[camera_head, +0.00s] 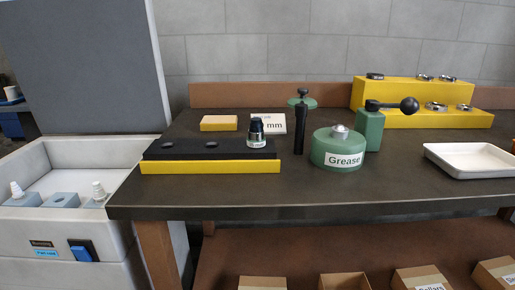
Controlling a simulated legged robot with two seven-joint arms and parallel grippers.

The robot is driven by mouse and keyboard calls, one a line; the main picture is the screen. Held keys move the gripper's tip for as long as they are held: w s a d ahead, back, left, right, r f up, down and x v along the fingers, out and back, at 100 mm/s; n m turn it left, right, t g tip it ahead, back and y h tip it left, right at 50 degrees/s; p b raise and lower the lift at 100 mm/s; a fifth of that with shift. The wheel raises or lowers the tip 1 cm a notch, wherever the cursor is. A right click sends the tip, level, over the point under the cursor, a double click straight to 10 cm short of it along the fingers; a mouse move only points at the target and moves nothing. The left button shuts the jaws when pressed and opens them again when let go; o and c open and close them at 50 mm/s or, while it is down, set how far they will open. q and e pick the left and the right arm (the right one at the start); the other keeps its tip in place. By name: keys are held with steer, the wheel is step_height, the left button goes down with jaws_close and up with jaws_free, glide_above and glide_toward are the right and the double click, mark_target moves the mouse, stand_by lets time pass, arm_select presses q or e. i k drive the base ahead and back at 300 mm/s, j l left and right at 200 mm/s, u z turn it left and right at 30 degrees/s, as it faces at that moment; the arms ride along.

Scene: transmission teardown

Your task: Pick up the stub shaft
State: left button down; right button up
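I cannot tell for certain which thing is the stub shaft. Two small pale stepped parts stand upright in the white bin at left, one at the far left (17,189) and one on a blue-grey block (98,191). A short upright piece with a dark top and silver lower part (257,133) stands at the right end of a black-topped yellow rack (210,167). A tall black rod-like thing (299,130) stands right of the rack. Neither of my grippers is in view.
The dark table (380,188) holds a green grease pot (335,150), a green ball-handled device (369,130), a white tray (472,171) and a yellow stepped stand (415,118) with metal rings. The white bin (70,228) is left. Cardboard boxes (345,282) sit below. The front tabletop is clear.

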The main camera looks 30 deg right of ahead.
mark_target(100, 196)
steer(key=i+j+z, duration=0.15)
steer(key=j, duration=0.5)
steer(key=i+j+z, duration=0.2)
steer(key=j, duration=0.4)
steer(key=j+z, duration=0.15)
steer(key=j, duration=0.5)
steer(key=z, duration=1.2)
steer(key=k+l, duration=0.05)
